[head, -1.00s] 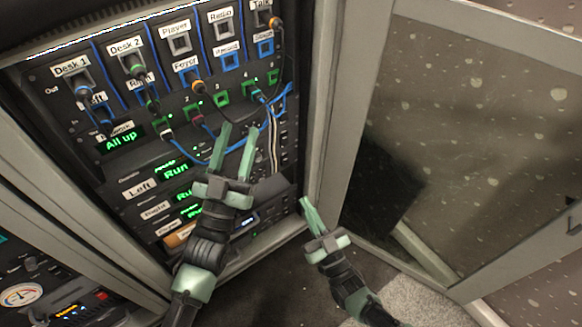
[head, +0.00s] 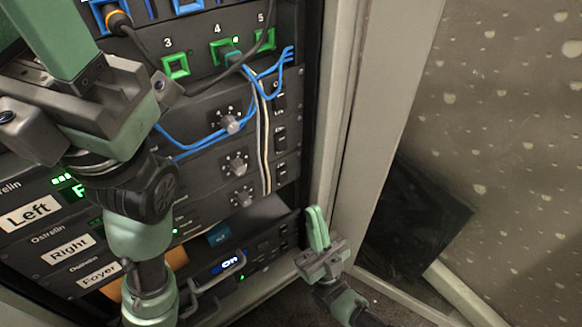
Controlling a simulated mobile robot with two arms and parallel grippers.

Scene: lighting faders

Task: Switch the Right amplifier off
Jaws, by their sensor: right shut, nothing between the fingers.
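The Right amplifier is the middle of three dark rack units, with a white "Right" label (head: 68,249), a knob (head: 238,165) and a dark rocker switch (head: 280,137) at its right end. Which way the rocker is tipped is too small to tell. My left arm hides most of this unit's display. My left gripper (head: 38,35) is large at the upper left, in front of the rack; its two fingers stand apart and their tips run out of view. My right gripper (head: 317,229) is shut and empty, below and right of the switches, by the rack's right edge.
The Left amplifier label (head: 27,213) is above and the Foyer label (head: 98,275) below. Blue cables (head: 200,148) and pale cables (head: 264,150) hang close left of the switches. A grey door frame (head: 375,130) stands right of the rack.

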